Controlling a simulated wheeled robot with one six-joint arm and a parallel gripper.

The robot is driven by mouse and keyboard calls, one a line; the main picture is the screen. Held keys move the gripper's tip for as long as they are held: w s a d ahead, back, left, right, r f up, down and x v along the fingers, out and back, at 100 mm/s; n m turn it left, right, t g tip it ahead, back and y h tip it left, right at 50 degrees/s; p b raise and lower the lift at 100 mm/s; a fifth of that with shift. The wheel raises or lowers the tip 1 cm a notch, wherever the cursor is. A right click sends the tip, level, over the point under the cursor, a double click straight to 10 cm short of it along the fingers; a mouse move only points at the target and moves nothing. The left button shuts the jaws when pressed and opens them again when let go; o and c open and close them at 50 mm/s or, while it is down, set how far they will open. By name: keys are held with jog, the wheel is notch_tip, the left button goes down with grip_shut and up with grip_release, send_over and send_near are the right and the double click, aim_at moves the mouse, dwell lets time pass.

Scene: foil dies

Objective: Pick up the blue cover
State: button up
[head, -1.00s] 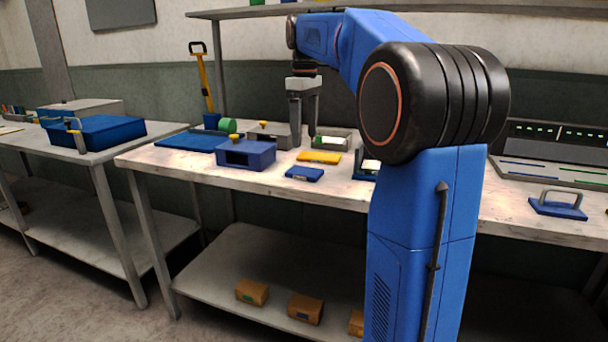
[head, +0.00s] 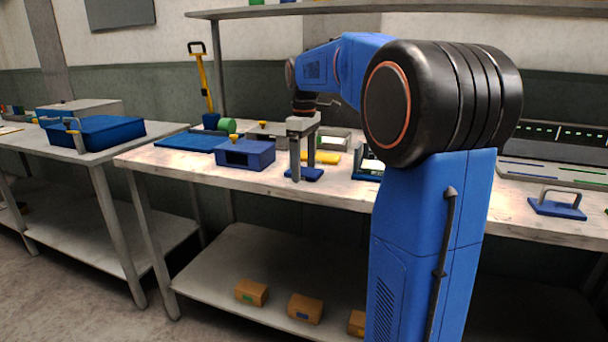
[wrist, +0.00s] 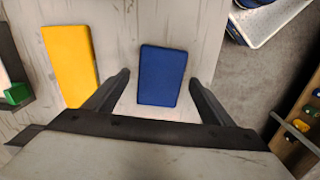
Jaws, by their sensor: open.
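The blue cover (wrist: 163,75) is a small flat blue block lying on the workbench, in the wrist view between my two fingers. In the head view the blue cover (head: 312,174) is partly hidden behind my gripper (head: 303,172). My gripper is open, pointing down, with one finger on each side of the cover. In the wrist view gaps show between the cover and both fingers of my gripper (wrist: 161,82). I cannot tell exactly how high the fingertips are above the bench.
A yellow block (wrist: 70,65) lies left of the cover in the wrist view. A blue-purple box (head: 246,154) and a blue tray (head: 190,141) stand to the left in the head view. The bench's front edge (head: 250,187) is close to the cover.

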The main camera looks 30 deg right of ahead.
jog(key=shift+c, duration=0.4)
jog(key=c, duration=1.1)
jog(key=shift+r, duration=0.15)
